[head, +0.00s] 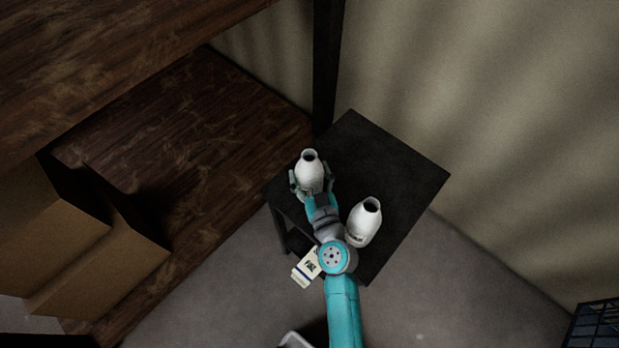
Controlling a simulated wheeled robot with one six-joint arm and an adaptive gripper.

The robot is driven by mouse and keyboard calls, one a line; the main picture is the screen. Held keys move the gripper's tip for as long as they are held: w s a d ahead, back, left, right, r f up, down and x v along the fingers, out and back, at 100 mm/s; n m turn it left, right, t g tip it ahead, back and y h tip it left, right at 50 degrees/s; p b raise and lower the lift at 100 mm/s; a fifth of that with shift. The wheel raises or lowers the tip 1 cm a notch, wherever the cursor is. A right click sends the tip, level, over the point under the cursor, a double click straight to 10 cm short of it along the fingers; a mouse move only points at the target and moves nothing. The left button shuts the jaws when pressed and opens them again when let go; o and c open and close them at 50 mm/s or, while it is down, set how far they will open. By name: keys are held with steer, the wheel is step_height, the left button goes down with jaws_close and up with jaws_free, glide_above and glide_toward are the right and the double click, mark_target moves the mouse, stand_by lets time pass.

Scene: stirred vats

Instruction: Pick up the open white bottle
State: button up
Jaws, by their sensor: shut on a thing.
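Two open white bottles stand on a small black table (405,165) in the head view. The left bottle (309,168) has a dark open mouth facing up. My gripper (311,187) has its fingers on either side of this bottle and is shut on it. The bottle's lower part is partly hidden by the fingers, and I cannot tell whether its base touches the table. The right bottle (365,222) is also open, with a dark mouth and dark print low on its side. It stands apart from the gripper, beside my arm.
A small white box (306,266) with dark print lies below the table's near left edge, beside my arm. Brown wooden shelving (180,150) with cardboard boxes (95,245) is at left. A dark crate (597,325) is at bottom right. The table's right part is clear.

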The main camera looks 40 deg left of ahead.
steer(key=shift+r, duration=0.1)
step_height(320, 180, up, 28)
stand_by(0.7)
